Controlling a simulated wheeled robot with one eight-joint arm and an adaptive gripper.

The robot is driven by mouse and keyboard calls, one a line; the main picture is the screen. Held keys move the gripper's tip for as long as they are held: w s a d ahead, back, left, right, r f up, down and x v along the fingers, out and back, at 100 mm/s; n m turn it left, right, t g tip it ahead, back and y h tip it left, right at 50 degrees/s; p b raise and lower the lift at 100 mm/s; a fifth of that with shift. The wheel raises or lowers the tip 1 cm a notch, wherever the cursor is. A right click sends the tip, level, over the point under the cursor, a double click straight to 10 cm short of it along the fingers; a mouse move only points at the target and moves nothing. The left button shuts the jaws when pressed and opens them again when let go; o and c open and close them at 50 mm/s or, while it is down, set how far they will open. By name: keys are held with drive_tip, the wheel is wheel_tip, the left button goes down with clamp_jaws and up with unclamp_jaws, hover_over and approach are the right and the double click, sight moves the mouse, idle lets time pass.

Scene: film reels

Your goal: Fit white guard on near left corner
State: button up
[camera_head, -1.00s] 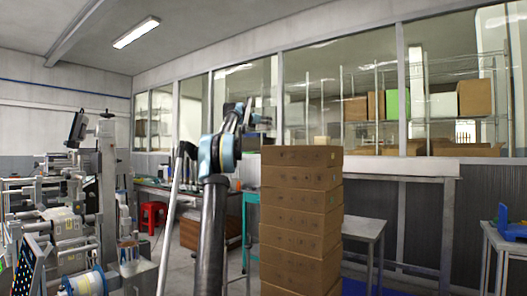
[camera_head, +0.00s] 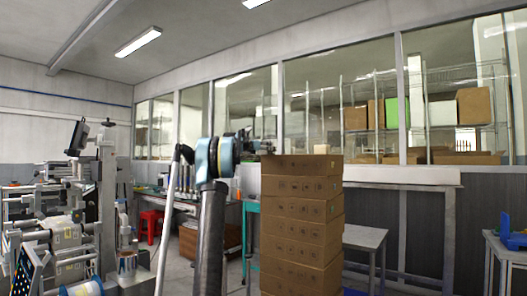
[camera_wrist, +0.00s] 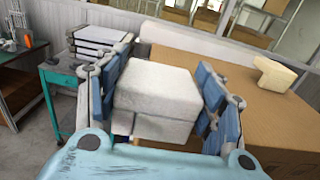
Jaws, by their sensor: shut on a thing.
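My gripper (camera_wrist: 160,95) is shut on a white, block-like guard (camera_wrist: 158,88), its blue finger pads on either side of it. In the head view my gripper (camera_head: 262,146) is small, at the upper left edge of the carton stack (camera_head: 300,215). In the wrist view the guard overlaps the left part of the brown carton top (camera_wrist: 248,108). The fingers and guard hide the corner beneath, and I cannot tell whether the guard touches the carton.
A cream guard (camera_wrist: 274,73) sits at another corner of the carton top, also seen in the head view (camera_head: 320,149). A green-framed table (camera_wrist: 62,76) stands left of the stack, and a grey table (camera_head: 362,237) stands right of it.

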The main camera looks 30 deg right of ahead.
drive_tip(key=o, duration=1.5)
drive_tip(key=shift+f, duration=0.2)
drive_tip(key=shift+r, duration=0.1)
drive_tip(key=v, duration=1.1)
drive_tip(key=s+a+f+m+g+y, duration=0.25)
drive_tip(key=s+a+f+m, duration=0.45)
drive_tip(key=s+a+f, duration=0.4)
drive_tip(key=s+a+f+m+g+y, duration=0.1)
drive_tip(key=s+a+f+m+y, duration=0.3)
drive_tip(key=s+a+f, duration=0.8)
drive_tip(key=s+a+f+m+g+y, duration=0.1)
drive_tip(key=s+a+f+m+y, duration=0.4)
drive_tip(key=s+a+f, duration=0.8)
drive_tip(key=s+a+f+m+g+y, duration=0.1)
drive_tip(key=s+a+f+m+y, duration=0.4)
drive_tip(key=s+a+f, duration=0.8)
drive_tip(key=shift+s+a+f+m, duration=0.1)
drive_tip(key=shift+s+f+m, duration=0.2)
drive_tip(key=shift+f, duration=1.2)
drive_tip(key=shift+s+d+f+m, duration=0.1)
drive_tip(key=shift+s+f+m, duration=0.2)
drive_tip(key=shift+f, duration=1.25)
drive_tip(key=shift+s+a+f+m, duration=0.1)
drive_tip(key=shift+s+f+m, duration=0.2)
drive_tip(key=shift+f, duration=1.2)
